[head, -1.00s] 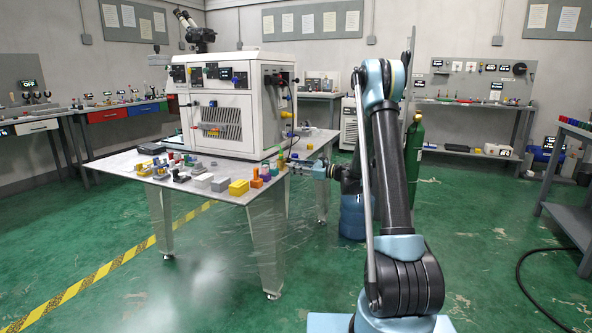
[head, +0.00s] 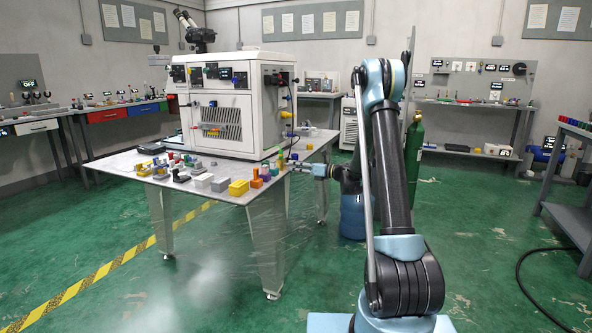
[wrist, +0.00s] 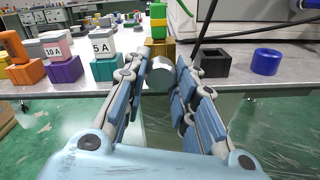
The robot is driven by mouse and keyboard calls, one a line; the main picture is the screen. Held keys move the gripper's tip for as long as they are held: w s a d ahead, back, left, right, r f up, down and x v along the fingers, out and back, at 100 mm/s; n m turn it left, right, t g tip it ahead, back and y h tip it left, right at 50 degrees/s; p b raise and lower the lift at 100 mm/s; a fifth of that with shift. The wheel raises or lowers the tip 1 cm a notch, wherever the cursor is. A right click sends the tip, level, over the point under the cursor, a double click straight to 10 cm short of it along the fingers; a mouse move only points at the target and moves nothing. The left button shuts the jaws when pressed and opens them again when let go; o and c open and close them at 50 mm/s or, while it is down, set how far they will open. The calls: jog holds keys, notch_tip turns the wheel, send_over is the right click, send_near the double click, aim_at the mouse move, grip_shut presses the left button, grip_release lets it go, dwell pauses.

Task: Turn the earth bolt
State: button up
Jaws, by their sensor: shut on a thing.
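A grey metal piece with a round face, which looks like the earth bolt (wrist: 161,74), sits between my fingertips at the table edge in the wrist view. My gripper (wrist: 160,80) is shut on it, one finger at each side. A yellow and green block stack (wrist: 158,25) stands just behind it; whether the two are joined is hidden. In the head view my gripper (head: 302,168) reaches in from the right to the table's right front corner. The bolt is too small to make out there.
The table (head: 130,160) carries a white machine (head: 220,110) and several coloured blocks. In the wrist view, labelled blocks (wrist: 102,45) stand left of my gripper. A black square holder (wrist: 215,66) and a blue ring (wrist: 266,62) lie right. A dark cable (wrist: 204,22) hangs close behind.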

jog(key=shift+w+d, duration=0.1)
jog(key=shift+w, duration=0.15)
jog(key=o, duration=1.1)
jog(key=shift+c, duration=0.2)
jog(key=shift+s, duration=0.1)
jog(key=v, duration=1.2)
